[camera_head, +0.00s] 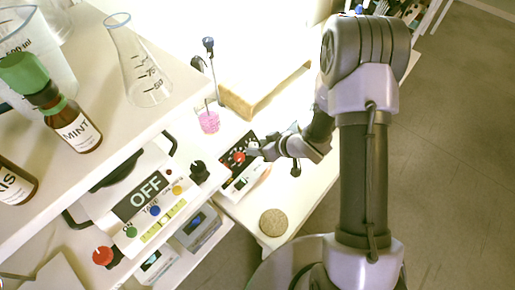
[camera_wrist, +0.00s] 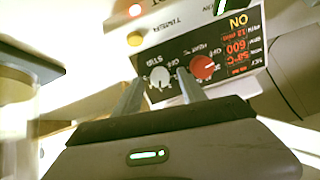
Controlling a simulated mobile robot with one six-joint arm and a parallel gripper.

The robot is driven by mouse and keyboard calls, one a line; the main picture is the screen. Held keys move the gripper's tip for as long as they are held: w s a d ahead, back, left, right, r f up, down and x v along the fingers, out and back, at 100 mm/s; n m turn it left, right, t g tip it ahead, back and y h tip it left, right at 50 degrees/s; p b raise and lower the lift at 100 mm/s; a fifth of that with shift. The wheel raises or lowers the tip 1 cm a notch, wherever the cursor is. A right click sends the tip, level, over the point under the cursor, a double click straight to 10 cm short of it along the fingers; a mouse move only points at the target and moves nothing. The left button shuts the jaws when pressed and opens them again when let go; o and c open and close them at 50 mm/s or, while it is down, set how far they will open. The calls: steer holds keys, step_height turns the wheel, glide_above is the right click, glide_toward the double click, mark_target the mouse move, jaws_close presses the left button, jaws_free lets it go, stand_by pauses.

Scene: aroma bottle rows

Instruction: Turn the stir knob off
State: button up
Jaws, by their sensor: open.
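The stirrer's dark control panel (camera_wrist: 225,62) appears upside down in the wrist view. The white stir knob (camera_wrist: 159,77) is on it, beside the red heat knob (camera_wrist: 204,67). The display (camera_wrist: 236,48) reads 600 and 50°C, with "ON" lettering by it. My gripper (camera_wrist: 159,82) is open, its fingers on either side of the stir knob in the picture; I cannot tell whether they touch it. The right finger overlaps the gap between the knobs. In the head view, my gripper (camera_head: 255,150) is at the panel (camera_head: 243,169) and partly hides it.
A beaker with pink liquid (camera_head: 208,121) stands near the stirrer. On the left, a shelf holds a flask (camera_head: 140,70) and a MINT bottle (camera_head: 76,130). Below it is a device with an OFF display (camera_head: 144,193). A round cork-like disc (camera_head: 273,222) lies on the bench.

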steer(key=shift+w+a+f, duration=0.25)
steer(key=shift+a+f, duration=0.05)
steer(key=shift+c, duration=0.4)
jaws_close()
